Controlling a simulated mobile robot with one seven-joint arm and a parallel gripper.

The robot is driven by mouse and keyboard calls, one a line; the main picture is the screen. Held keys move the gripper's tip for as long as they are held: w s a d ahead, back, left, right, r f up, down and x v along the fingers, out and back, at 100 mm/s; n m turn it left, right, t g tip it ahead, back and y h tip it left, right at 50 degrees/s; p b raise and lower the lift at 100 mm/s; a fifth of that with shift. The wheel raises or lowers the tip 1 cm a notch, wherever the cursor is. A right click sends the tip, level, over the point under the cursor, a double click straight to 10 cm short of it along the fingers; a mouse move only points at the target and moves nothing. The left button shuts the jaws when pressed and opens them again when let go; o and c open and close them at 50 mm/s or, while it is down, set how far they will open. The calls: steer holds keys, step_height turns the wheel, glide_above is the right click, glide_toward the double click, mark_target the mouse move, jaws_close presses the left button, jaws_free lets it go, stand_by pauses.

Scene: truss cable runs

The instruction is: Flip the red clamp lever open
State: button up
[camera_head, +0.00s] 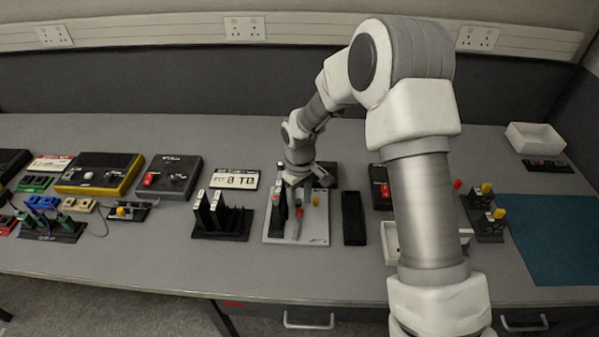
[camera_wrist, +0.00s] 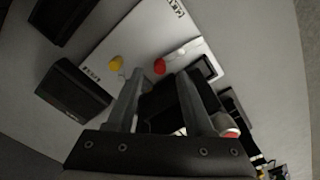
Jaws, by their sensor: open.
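A pale plate (camera_head: 312,233) lies on the bench below my arm, with a black block (camera_head: 278,216), a red part (camera_head: 298,213) and a yellow knob (camera_head: 316,199) on it. The red part looks like the clamp lever, but it is too small to tell its position. In the wrist view a red tip (camera_wrist: 160,66) shows just beyond and between my fingers, with the yellow knob (camera_wrist: 116,63) to its left. My gripper (camera_wrist: 161,82) is open and empty, pointing down over the plate; it shows in the head view (camera_head: 297,184). A black part between the fingers hides some of the plate.
A black slotted rack (camera_head: 222,222) stands left of the plate, and a dark block (camera_head: 353,218) lies right of it. A sign (camera_head: 235,179) lies behind. Switch boxes (camera_head: 172,177) stand farther left. A teal mat (camera_head: 556,235) lies at right. My arm hides part of the bench.

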mark_target(300, 210)
step_height(300, 210, up, 14)
steer(key=shift+r, duration=0.25)
stand_by(0.4)
steer(key=s+d+r+m+t, duration=0.35)
steer(key=s+d+r, duration=0.6)
steer(key=r, duration=0.35)
steer(key=s+d+r+m+t, duration=0.1)
steer(key=s+d+m, duration=0.1)
steer(key=s, duration=0.6)
steer(key=s+d+r+m+t, duration=0.1)
steer(key=s+d+m, duration=0.2)
steer(key=s, duration=0.5)
steer(key=shift+d+r, duration=0.2)
steer(key=shift+d, duration=0.15)
